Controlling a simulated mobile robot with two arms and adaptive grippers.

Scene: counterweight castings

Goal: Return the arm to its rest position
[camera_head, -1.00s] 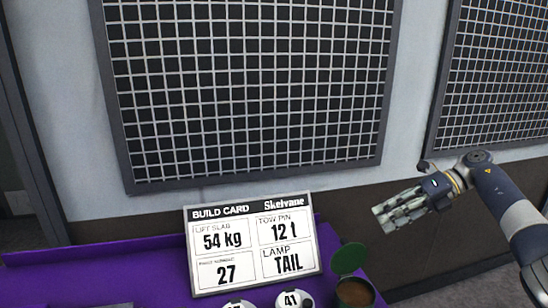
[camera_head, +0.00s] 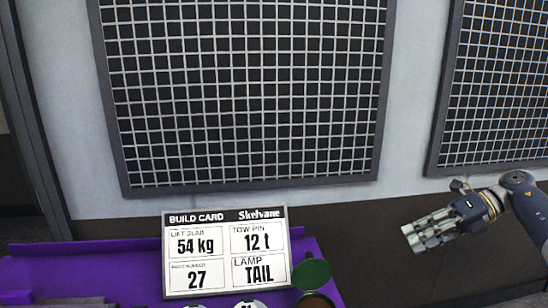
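My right arm (camera_head: 528,205) comes in from the right edge in the head view. Its gripper (camera_head: 408,240) is in the air to the right of the purple table, with its fingers pointing left and slightly down. The fingers look close together, but from this side I cannot tell whether they are open or shut. I see nothing held in them. My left gripper and arm are not in view.
A build card (camera_head: 225,252) stands on the purple table (camera_head: 120,255). Right of it is an open container with a green lid (camera_head: 312,274); white discs are cut off below. Grid panels (camera_head: 245,95) hang on the wall behind. The space around my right gripper looks clear.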

